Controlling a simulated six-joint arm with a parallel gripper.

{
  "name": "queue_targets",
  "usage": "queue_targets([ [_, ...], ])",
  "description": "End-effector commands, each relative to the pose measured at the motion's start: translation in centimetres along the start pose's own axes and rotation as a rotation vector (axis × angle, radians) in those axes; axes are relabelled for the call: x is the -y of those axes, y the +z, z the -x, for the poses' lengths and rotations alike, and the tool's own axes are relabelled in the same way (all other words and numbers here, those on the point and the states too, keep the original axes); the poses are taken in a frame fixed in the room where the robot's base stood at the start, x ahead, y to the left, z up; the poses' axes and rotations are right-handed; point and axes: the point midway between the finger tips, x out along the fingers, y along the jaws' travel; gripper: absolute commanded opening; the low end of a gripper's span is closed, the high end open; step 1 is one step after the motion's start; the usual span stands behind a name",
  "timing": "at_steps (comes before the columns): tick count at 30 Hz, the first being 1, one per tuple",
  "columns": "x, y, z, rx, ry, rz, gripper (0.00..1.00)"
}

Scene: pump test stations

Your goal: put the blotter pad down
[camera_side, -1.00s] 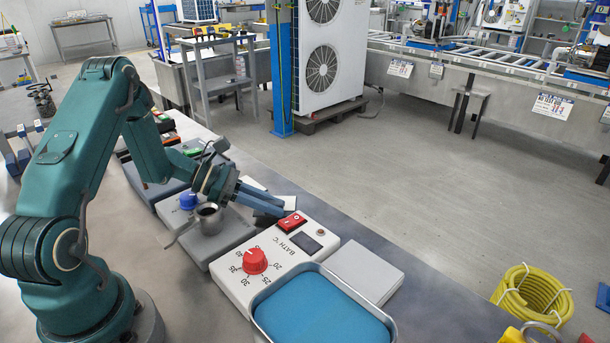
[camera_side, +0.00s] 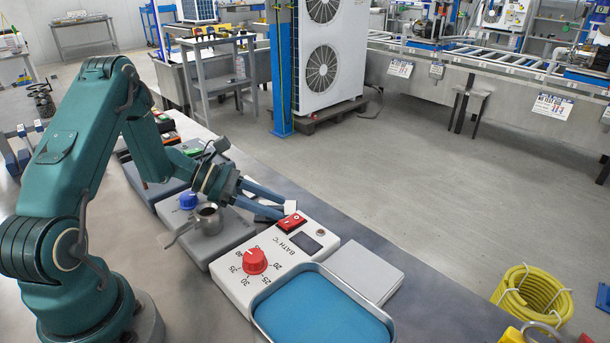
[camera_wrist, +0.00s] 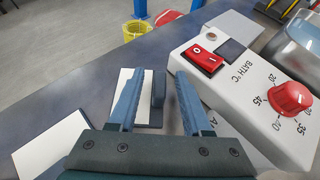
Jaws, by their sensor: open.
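My gripper (camera_wrist: 157,82) is open, its two blue fingers apart. In the side view my gripper (camera_side: 270,202) is low over the bench, behind the bath unit. In the wrist view a dark grey block (camera_wrist: 158,88), seemingly the blotter pad's grip, stands between the fingers with a gap to each. It is on or over a white flat piece (camera_wrist: 140,113). The fingers hide part of this piece, and I cannot tell whether the two are one object. In the side view the pad is mostly hidden behind the fingers.
The white bath unit (camera_side: 273,241) with red knob (camera_side: 255,261) and red switch (camera_side: 291,222) is close beside the fingers. A metal cup (camera_side: 208,218) stands on a grey block. Another white plate (camera_wrist: 48,146) lies nearby. A blue-filled tray (camera_side: 322,310) is in front.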

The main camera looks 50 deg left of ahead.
Motion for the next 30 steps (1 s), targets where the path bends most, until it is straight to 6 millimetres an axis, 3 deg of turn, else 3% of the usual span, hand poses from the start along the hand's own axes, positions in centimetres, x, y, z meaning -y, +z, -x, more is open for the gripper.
queue_targets([
  [12, -0.1, 0.1, 6.5, 0.005, 0.006, 0.001, 0.49],
  [20, 0.7, 1.1, 7.3, -0.017, -0.036, -0.06, 0.49],
  [23, 2.4, 2.8, 6.7, -0.063, -0.113, -0.186, 0.49],
  [30, 9.8, 7.4, 5.8, -0.244, -0.402, -0.727, 0.49],
])
